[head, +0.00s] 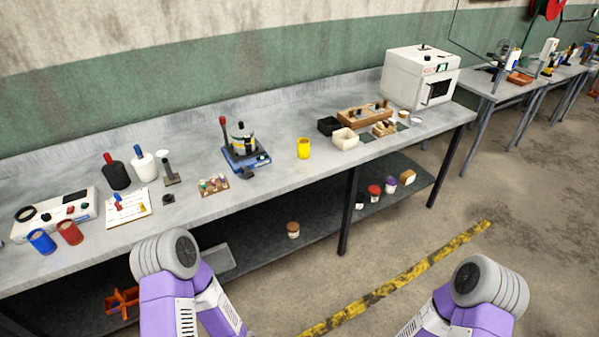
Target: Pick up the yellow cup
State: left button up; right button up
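The yellow cup (303,149) stands upright on the grey workbench (285,175), near its front edge and right of a blue-based device. Nothing touches it. My two purple and grey arms come in at the bottom of the head view, in front of the bench and well short of the cup. The left arm is at the bottom left and the right arm at the bottom right. No gripper fingers show on either arm, so both grippers are out of sight.
The blue-based device (245,153) has an upright red-tipped lever. A white bin (345,139) and a black bin (328,125) stand right of the cup. Blue (41,241) and red (69,232) cups stand far left. A lower shelf (385,192) holds jars.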

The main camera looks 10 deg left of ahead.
aim_at(304, 149)
jog(key=z, duration=0.7)
jog(key=i, duration=1.15)
jog(key=u, duration=0.45)
